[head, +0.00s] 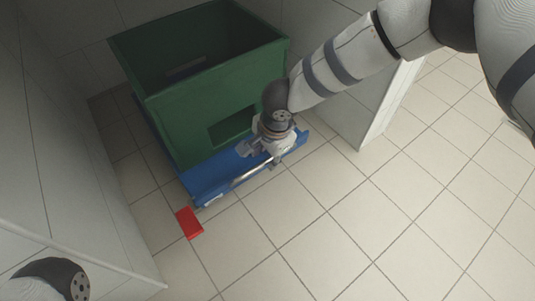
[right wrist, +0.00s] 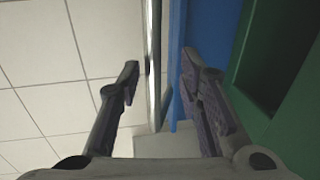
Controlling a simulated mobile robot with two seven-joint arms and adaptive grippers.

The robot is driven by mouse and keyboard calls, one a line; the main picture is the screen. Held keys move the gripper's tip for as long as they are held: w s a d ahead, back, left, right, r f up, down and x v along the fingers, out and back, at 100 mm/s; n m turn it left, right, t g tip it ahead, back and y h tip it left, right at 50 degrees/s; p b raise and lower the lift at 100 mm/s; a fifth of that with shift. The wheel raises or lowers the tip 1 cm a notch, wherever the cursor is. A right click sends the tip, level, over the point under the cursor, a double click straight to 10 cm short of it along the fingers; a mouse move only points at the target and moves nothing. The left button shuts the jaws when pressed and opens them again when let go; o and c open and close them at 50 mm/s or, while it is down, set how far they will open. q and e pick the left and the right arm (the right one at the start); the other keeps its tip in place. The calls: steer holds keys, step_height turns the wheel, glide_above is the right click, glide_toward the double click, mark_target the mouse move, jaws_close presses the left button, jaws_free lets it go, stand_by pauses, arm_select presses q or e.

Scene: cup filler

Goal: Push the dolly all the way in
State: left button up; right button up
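The dolly (head: 215,176) is a blue platform with a metal bar handle (head: 250,174) along its front edge. It carries a green bin (head: 180,125) and stands between white walls, its front edge near the opening. My right gripper (head: 262,151) is at the front of the dolly, by the bar, right of its middle. In the right wrist view, the right gripper (right wrist: 160,85) is open, with the bar (right wrist: 153,50) running between its fingers. The blue dolly edge (right wrist: 177,50) is just right of the bar. Contact cannot be told. My left gripper is out of view.
A red block-like piece (head: 189,223) is at the dolly's front left corner, low near the floor. White walls (head: 50,130) stand left, and a white panel (head: 375,110) stands right of the bin. The tiled floor (head: 400,220) in front and right is clear.

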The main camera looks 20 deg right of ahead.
steer(key=v, duration=1.2)
steer(key=shift+s+f, duration=0.1)
